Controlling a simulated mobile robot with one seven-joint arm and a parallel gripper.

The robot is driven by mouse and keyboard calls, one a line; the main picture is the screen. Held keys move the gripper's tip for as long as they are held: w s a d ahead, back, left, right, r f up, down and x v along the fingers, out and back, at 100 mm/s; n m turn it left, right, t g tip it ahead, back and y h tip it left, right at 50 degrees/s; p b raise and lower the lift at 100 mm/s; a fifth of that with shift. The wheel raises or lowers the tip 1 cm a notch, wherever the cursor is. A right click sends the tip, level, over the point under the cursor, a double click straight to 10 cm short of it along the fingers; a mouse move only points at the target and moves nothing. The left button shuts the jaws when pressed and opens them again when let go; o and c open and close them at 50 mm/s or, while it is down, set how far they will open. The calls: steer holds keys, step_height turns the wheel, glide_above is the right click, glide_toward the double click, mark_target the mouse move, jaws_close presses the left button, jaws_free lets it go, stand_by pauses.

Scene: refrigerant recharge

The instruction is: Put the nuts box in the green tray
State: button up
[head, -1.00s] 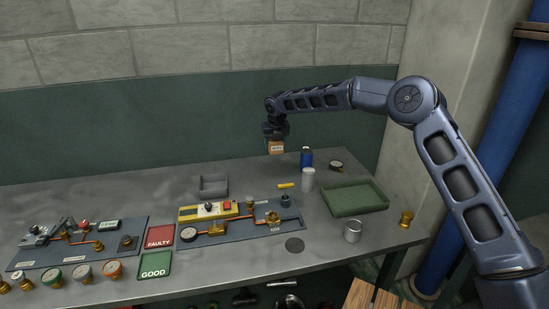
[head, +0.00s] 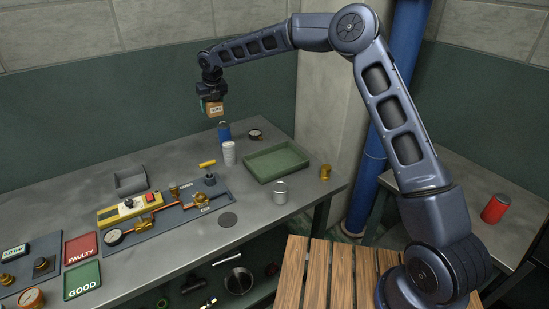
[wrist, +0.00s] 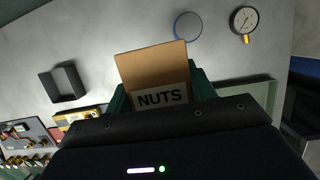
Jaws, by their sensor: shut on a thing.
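The nuts box (head: 216,108) is a small brown carton with a pale label. My gripper (head: 210,98) is shut on it and holds it in the air above the back of the bench. In the wrist view the nuts box (wrist: 158,75) shows its "NUTS" label between the green fingers. The green tray (head: 277,163) lies on the bench, to the right of and below the box in the head view, and looks empty. In the wrist view part of the green tray (wrist: 262,92) shows behind the gripper body, which hides the rest.
A blue can (head: 223,132) and a white can (head: 229,154) stand left of the tray. A gauge (head: 255,135) lies behind it. A grey bin (head: 131,181) sits further left.

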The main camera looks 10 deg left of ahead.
steer(key=w+d, duration=0.1)
steer(key=d, duration=1.2)
glide_above(274, 162)
steer(key=f, duration=2.1)
steer(key=shift+s+d+f, duration=0.15)
steer(key=shift+s+d, duration=0.15)
steer(key=shift+d, duration=0.1)
steer(key=shift+f, duration=0.15)
steer(key=o, duration=1.1)
steer(key=v, duration=1.2)
